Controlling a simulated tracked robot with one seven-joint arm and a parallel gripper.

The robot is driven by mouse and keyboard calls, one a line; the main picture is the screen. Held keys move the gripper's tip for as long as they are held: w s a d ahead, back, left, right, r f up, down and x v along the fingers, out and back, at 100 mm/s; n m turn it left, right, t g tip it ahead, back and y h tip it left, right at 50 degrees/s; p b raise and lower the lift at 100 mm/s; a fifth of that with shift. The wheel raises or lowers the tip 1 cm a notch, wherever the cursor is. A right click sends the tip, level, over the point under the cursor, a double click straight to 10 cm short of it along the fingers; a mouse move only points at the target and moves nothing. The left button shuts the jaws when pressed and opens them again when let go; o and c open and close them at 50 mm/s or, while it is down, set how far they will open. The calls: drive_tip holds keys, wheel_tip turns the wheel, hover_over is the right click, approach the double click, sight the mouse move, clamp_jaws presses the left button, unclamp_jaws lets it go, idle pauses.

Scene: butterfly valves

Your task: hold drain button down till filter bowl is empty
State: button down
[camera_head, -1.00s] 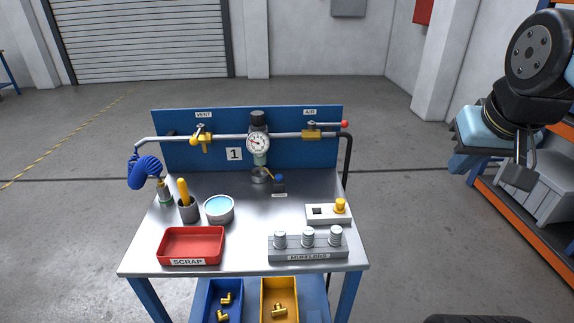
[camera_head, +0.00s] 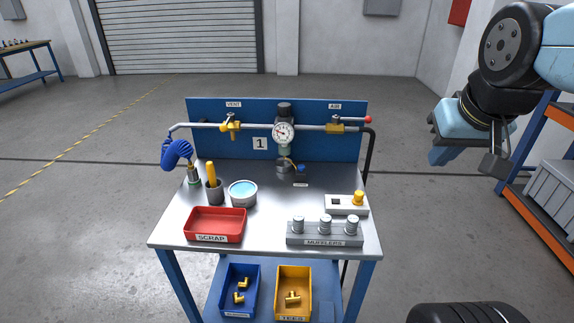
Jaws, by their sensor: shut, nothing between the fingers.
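The filter-regulator with its round gauge (camera_head: 284,132) hangs on the pipe in front of the blue panel. Its bowl, below the gauge, is small here, and I cannot tell its liquid level. A blue button (camera_head: 301,168) sits just right of the bowl's foot, by a small label (camera_head: 301,184) too small to read. A grey metal cup (camera_head: 283,171) stands under the bowl. My gripper (camera_head: 492,165) is shut and empty, in the air well to the right of the bench, far from the button.
The steel bench top (camera_head: 265,215) carries a red scrap tray (camera_head: 215,224), a muffler rack (camera_head: 325,233), a white box with a yellow knob (camera_head: 346,204) and a blue-filled tub (camera_head: 243,193). An orange-edged shelf (camera_head: 530,150) stands at right. Floor between is clear.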

drive_tip(key=shift+a, duration=0.25)
drive_tip(key=shift+w, duration=0.15)
drive_tip(key=w+a+f+t, duration=0.1)
drive_tip(key=w+a+f, duration=0.25)
drive_tip(key=w, duration=0.65)
drive_tip(key=w+a+f, duration=0.3)
drive_tip(key=w+a, duration=0.1)
drive_tip(key=w, duration=0.6)
drive_tip(key=w+a+f+m+t+y, duration=0.1)
drive_tip(key=w+a+f+y, duration=0.4)
drive_tip(key=w+a, duration=0.7)
drive_tip(key=shift+w+a+f+m, duration=0.4)
drive_tip(key=shift+a+f+m, duration=0.1)
drive_tip(key=shift+a+f, duration=0.3)
drive_tip(key=shift+f, duration=0.15)
